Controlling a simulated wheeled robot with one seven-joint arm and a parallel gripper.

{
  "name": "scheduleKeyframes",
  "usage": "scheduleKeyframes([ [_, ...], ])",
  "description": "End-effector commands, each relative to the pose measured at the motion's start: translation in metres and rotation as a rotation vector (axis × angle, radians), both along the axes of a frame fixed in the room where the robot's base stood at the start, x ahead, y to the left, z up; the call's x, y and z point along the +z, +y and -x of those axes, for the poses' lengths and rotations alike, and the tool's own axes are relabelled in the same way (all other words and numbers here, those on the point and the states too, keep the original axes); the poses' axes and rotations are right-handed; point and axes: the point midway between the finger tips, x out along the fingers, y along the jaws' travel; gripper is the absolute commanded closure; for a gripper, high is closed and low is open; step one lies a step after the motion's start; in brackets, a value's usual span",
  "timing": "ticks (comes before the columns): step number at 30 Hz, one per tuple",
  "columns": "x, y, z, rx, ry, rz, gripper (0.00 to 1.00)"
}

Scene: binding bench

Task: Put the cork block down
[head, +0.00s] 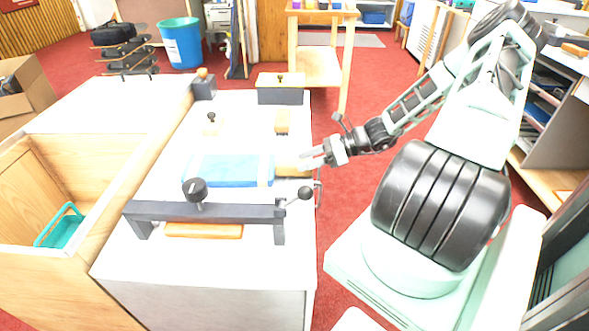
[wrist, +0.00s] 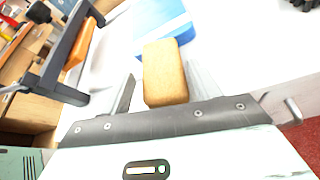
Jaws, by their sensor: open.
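The cork block (head: 287,163) is a tan rounded block near the right edge of the white bench top, beside the right end of the blue and white book (head: 228,170). In the wrist view the cork block (wrist: 165,72) lies between my two fingers, with a gap showing on the left. My gripper (head: 306,162) is open at the bench's right edge, and its fingers (wrist: 160,70) stand on either side of the block. Whether the block's underside touches the bench is hard to tell.
A dark press frame (head: 240,212) with knobs spans the front of the bench (head: 200,270), over an orange-brown block (head: 204,230). Small wooden-handled tools (head: 211,122) and a dark box (head: 281,92) stand farther back. A wooden bin with a teal tray (head: 62,228) is at left.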

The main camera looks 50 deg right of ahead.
Motion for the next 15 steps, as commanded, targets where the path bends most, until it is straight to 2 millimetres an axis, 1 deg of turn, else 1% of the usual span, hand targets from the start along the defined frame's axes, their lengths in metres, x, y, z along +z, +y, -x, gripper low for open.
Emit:
scheduleKeyframes([
  [1,-0.006,0.006,-0.005,0.003,-0.001,-0.005,0.38],
  [3,-0.012,0.013,-0.012,0.002,-0.001,-0.004,0.38],
  [7,-0.017,0.023,-0.023,0.001,-0.002,-0.003,0.38],
  [10,-0.019,0.027,-0.026,0.000,-0.001,-0.002,0.38],
  [15,-0.019,0.028,-0.027,0.001,-0.001,-0.001,0.38],
])
